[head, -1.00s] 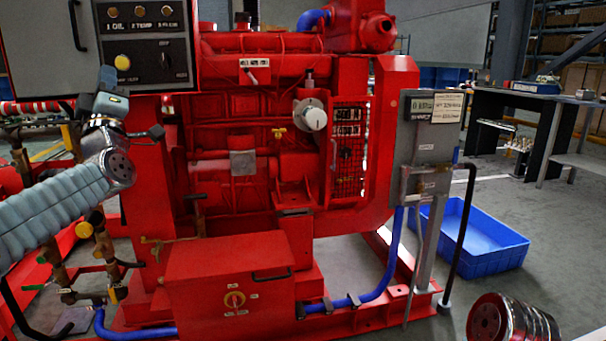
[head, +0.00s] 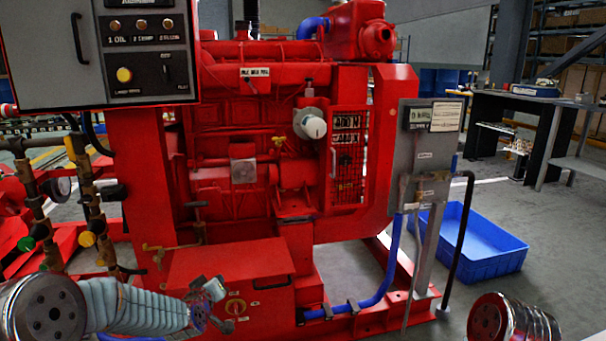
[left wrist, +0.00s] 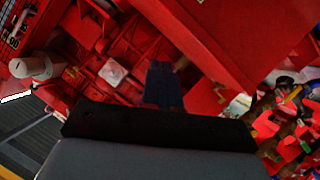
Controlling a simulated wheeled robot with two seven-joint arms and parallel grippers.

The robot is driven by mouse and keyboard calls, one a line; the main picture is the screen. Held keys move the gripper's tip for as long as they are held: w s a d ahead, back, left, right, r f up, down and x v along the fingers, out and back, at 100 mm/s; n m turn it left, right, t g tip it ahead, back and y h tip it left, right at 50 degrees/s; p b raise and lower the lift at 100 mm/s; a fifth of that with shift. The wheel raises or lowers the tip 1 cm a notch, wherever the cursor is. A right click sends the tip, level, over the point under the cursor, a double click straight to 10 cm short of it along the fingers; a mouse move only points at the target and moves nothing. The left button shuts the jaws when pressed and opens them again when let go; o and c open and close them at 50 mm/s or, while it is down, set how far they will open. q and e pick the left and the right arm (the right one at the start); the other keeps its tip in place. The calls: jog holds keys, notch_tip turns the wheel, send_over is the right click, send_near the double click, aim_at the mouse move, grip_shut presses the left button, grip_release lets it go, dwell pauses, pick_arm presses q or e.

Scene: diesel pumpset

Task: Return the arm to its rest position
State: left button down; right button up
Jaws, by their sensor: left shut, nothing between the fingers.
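My left arm (head: 135,303) comes in low at the left of the head view, its grey ribbed sleeve reaching right. I cannot tell the exact gap between the gripper and the box. My right gripper is out of view; only a metallic link of my right arm (head: 512,322) shows at the bottom right.
The red diesel pumpset (head: 240,150) fills the middle. A grey control panel (head: 125,55) hangs upper left, above brass valves and pipes (head: 90,205). A grey box on a post (head: 425,150) stands at right, with a blue crate (head: 480,240) behind it on open floor.

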pick_arm(q)
jog(key=s+d+f+m+g+h, duration=0.1)
jog(key=s+d+f+g, duration=0.1)
jog(key=s+f, duration=0.35)
jog(key=s+d+f+m+g, duration=0.1)
jog(key=s+d+f+g, duration=0.15)
jog(key=f, duration=0.55)
jog(key=s+d+f+m+g+h+p, duration=0.1)
jog(key=s+d+f+g, duration=0.1)
jog(key=s, duration=0.7)
jog(key=s+d+f+g+h, duration=0.1)
jog(key=s+d+f+g, duration=0.1)
jog(key=s+f+g, duration=0.2)
jog(key=s+d+f+m+g+p, duration=0.1)
jog(key=s+f, duration=0.6)
jog(key=s, duration=0.9)
jog(key=shift+d+f+m+g+h+p, duration=0.3)
jog(key=shift+d+g+h, duration=0.1)
jog(key=shift+d+g, duration=0.5)
jog(key=shift+a, duration=0.1)
jog(key=shift+a, duration=0.1)
